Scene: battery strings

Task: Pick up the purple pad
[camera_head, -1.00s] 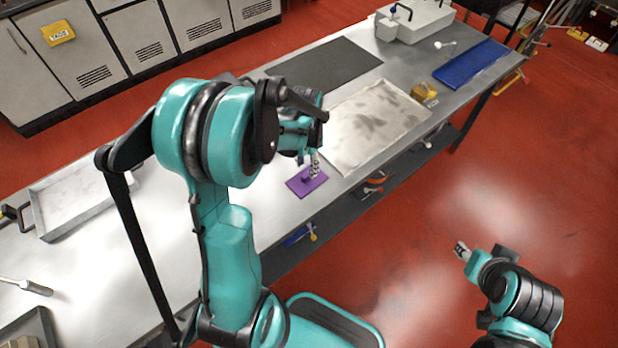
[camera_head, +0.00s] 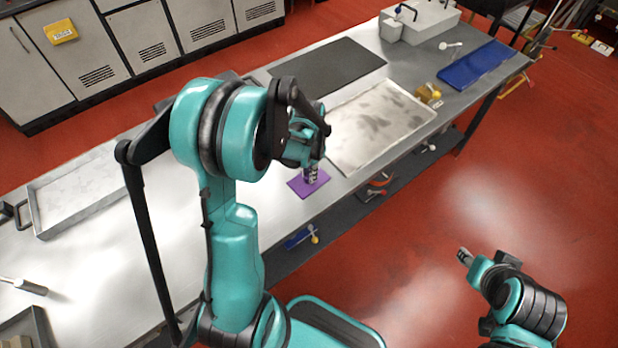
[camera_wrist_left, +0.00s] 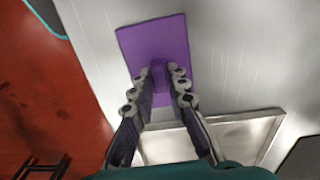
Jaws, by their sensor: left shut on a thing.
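The purple pad (camera_head: 299,188) lies flat on the metal bench near its front edge, beside the light tray. In the left wrist view the pad (camera_wrist_left: 135,42) is a purple rectangle with a small raised purple grip in its middle. My left gripper (camera_head: 312,177) is over the pad, and in its wrist view (camera_wrist_left: 158,76) the fingers are shut on the raised grip, one on each side. I see no clear gap between pad and bench. My right gripper (camera_head: 463,254) is over the red floor, away from the bench; its fingers are too small to read.
A light stained tray (camera_head: 375,130) is right of the pad. A dark mat (camera_head: 330,68), a yellow object (camera_head: 428,94) and a blue mat (camera_head: 475,64) lie farther along. Another tray (camera_head: 85,190) is at left. Bench around the pad's left is clear.

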